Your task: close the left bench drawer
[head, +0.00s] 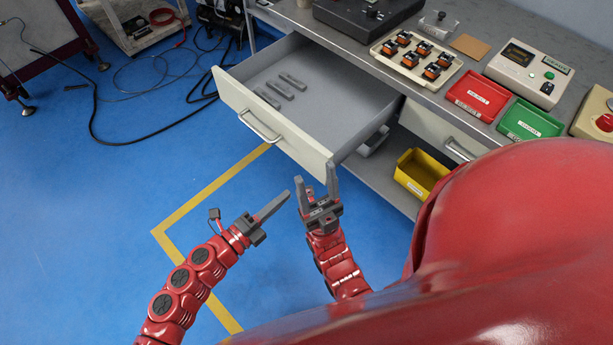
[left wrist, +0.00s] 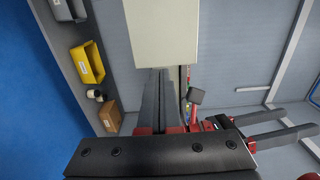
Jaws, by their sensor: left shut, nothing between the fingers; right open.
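The left bench drawer (head: 330,85) is pulled well out from the bench in the head view. Its cream front (head: 285,133) faces the lower left and carries a metal bar handle (head: 258,127). My left gripper (head: 286,196) is shut and empty, below the drawer front and apart from the handle. My right gripper (head: 316,180) is open and empty beside it. One right fingertip overlaps the drawer front's right end in the picture; I cannot tell if they touch. In the left wrist view my shut left fingers (left wrist: 160,98) point at a cream panel (left wrist: 163,33), likely the drawer front.
Three grey bars (head: 280,88) lie in the drawer. A yellow bin (head: 420,172) stands on the shelf right of it. The bench top (head: 345,42) holds red (head: 478,95) and green trays (head: 528,121) and devices. The blue floor (head: 110,190) at left is mostly clear, with a black cable (head: 95,120).

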